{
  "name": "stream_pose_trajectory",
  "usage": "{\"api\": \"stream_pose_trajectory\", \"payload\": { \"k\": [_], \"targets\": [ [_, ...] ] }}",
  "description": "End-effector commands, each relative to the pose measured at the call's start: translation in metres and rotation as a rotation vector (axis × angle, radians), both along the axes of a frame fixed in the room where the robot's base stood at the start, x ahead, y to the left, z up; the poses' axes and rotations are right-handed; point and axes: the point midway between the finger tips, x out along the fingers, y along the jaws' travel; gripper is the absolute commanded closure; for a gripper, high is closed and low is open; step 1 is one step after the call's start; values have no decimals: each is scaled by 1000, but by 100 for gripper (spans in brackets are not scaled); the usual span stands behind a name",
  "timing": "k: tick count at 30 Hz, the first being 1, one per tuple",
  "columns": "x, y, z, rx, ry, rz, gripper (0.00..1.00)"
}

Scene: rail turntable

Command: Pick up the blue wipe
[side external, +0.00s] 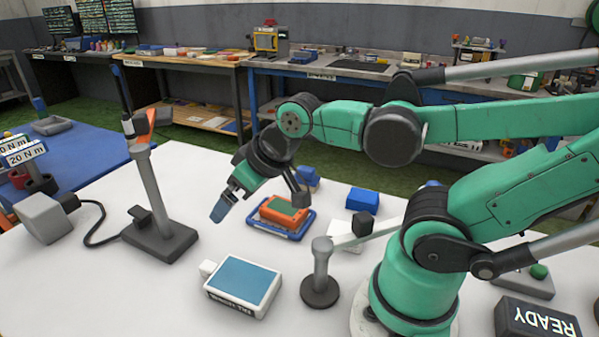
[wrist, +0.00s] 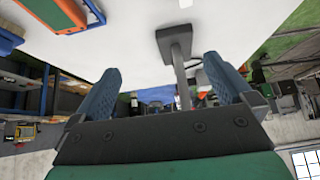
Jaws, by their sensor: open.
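I cannot tell for certain which blue thing is the wipe. A flat blue sheet or panel (side external: 243,279) covers the top of a white lettered box at the front of the white table. A small blue block-like piece (side external: 362,200) lies behind, right of the middle, and another blue piece (side external: 307,176) is near the back edge. My gripper (side external: 220,208) has blue fingers and hangs above the table, left of the blue tray and behind the white box. In the wrist view its two fingers (wrist: 163,85) are apart with nothing between them.
A blue tray (side external: 256,226) holds an orange and green device (side external: 285,211); the device also shows in the wrist view (wrist: 62,16). A grey post on a dark base (side external: 160,240) stands left. A short post (side external: 320,290) stands right of the white box (side external: 216,293).

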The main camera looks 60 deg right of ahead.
Motion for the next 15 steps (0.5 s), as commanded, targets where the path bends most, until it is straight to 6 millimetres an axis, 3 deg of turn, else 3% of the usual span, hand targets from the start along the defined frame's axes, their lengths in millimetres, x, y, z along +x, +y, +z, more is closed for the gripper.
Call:
{"api": "stream_pose_trajectory", "payload": {
  "k": [2, 5, 10, 15],
  "targets": [
    [2, -13, -1, 44, 22, -116, 0],
    [3, -47, -4, 165, 76, -425, 0],
    [-16, -132, -20, 466, 150, -1249, 0],
    [-61, -206, -42, 728, 135, -2087, 0]
  ]
}}
